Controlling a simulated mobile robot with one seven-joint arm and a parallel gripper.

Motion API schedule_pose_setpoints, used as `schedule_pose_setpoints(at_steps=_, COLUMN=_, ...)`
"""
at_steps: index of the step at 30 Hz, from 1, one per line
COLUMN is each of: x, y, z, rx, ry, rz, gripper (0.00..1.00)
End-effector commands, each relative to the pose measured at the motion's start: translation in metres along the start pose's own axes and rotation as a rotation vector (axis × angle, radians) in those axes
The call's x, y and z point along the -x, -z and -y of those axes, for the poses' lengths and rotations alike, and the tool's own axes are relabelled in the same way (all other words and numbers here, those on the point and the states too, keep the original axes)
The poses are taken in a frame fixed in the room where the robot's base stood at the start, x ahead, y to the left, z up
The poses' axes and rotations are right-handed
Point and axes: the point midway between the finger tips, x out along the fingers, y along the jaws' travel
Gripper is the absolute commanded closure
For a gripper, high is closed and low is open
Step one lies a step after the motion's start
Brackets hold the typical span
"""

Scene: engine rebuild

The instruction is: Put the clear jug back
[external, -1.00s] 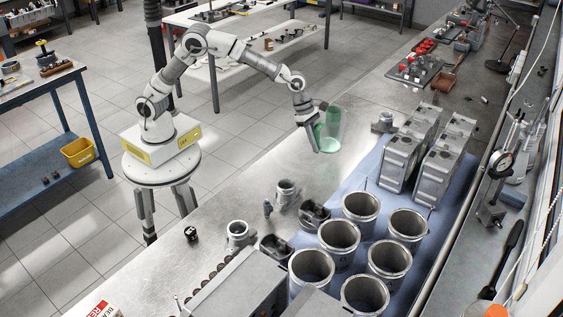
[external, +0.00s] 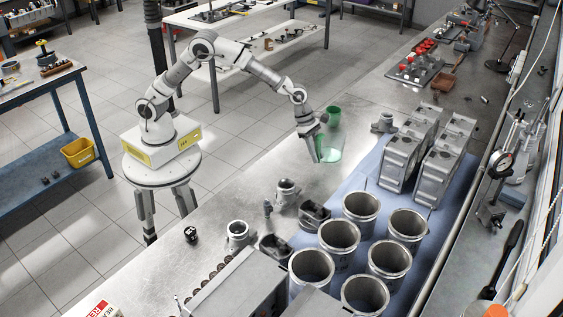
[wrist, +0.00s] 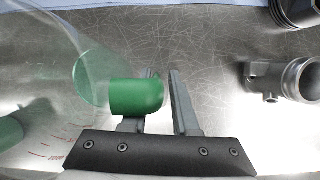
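The clear jug (external: 330,149) shows as a pale green, see-through shape on or just above the bench, right beside my gripper (external: 316,160). In the wrist view its clear wall with red scale marks (wrist: 52,147) fills the left side. An opaque green piece (wrist: 137,97) covers the tip of the left finger; I cannot tell for sure whether it is the jug's handle. My gripper (wrist: 158,100) has its fingers apart, with bare metal showing between them. A green cup-like shape (external: 333,116) shows just behind the jug; its link to the jug is unclear.
A small metal fitting (external: 384,122) stands right of the jug. Engine blocks (external: 402,160) and several open cylinders (external: 361,206) stand on a blue mat (external: 362,178). A small housing (external: 286,192) stands nearer on the bench. The bench left of the jug is clear.

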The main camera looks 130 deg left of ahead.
Motion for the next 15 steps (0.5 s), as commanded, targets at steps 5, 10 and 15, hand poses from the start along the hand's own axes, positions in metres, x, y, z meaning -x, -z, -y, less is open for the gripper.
schedule_pose_setpoints(at_steps=5, x=0.0, y=0.0, z=0.0, rx=0.0, ry=0.0, rz=0.0, gripper=0.58)
schedule_pose_setpoints(at_steps=10, x=0.001, y=-0.001, z=0.0, rx=0.0, ry=0.0, rz=0.0, gripper=0.58)
schedule_pose_setpoints(at_steps=15, x=0.016, y=-0.002, z=0.0, rx=-0.001, ry=-0.001, rz=0.002, gripper=0.58)
